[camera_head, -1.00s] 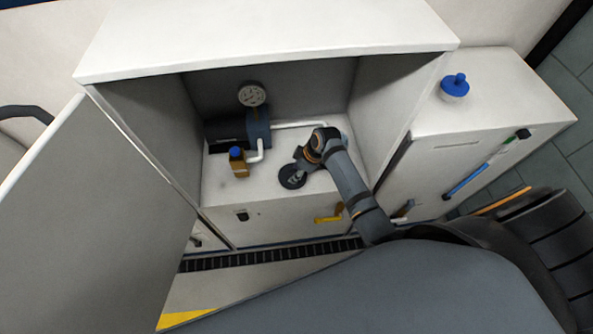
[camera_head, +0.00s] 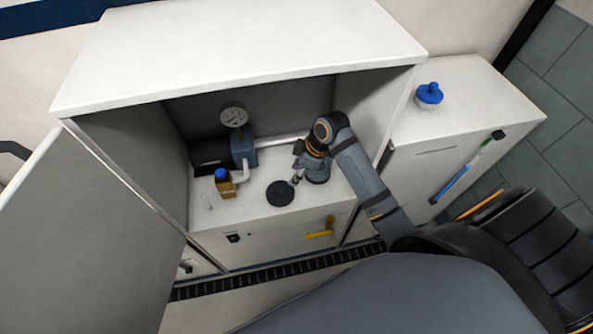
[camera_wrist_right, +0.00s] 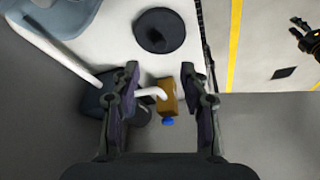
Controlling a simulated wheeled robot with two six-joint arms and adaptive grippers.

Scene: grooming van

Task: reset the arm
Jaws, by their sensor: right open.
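My right arm reaches into the open white cabinet from the right, and its gripper (camera_head: 299,160) is above the cabinet floor, behind a flat black disc (camera_head: 280,193). In the right wrist view the gripper (camera_wrist_right: 160,78) has its fingers apart with nothing held. An amber bottle with a blue cap (camera_wrist_right: 167,97) shows beyond and between the fingers, apart from them. The bottle also stands in the head view (camera_head: 226,187), left of the disc. The disc shows at the top of the wrist view (camera_wrist_right: 160,30). I do not see my left gripper in the head view.
A pump with a gauge (camera_head: 234,118) and white pipe stands behind the bottle. The cabinet's side walls and top (camera_head: 240,50) enclose the arm. An open door (camera_head: 90,240) is at left. A blue-lidded container (camera_head: 429,95) sits on the right-hand cabinet. A yellow handle (camera_head: 320,233) is on the front.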

